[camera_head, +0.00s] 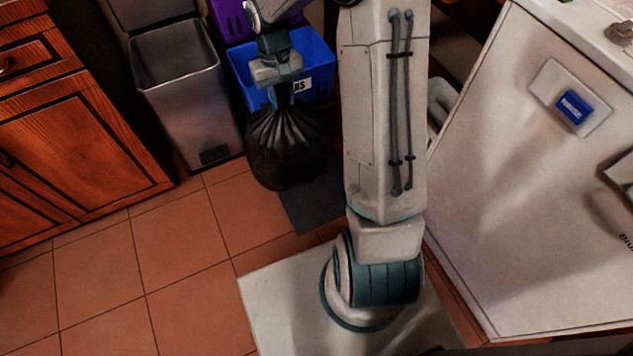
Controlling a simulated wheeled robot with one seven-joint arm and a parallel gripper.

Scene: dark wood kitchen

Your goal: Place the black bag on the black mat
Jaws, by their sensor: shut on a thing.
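The black bag (287,148) is a full, gathered trash bag and hangs upright in the upper middle of the head view. My gripper (284,93) points down and is shut on the bag's gathered neck. The black mat (312,208) is a dark flat patch on the floor, below and to the right of the bag in the picture. The bag and my arm hide part of the mat. The bag overlaps the mat's upper left part in view. I cannot tell whether the bag's underside touches it.
A blue crate (313,60) stands behind the bag, beside a purple crate (232,20). A grey metal bin (180,75) with its lid raised stands to the left. Wooden cabinets (75,140) line the left side. A white appliance (520,170) is at right. Tiled floor at lower left is clear.

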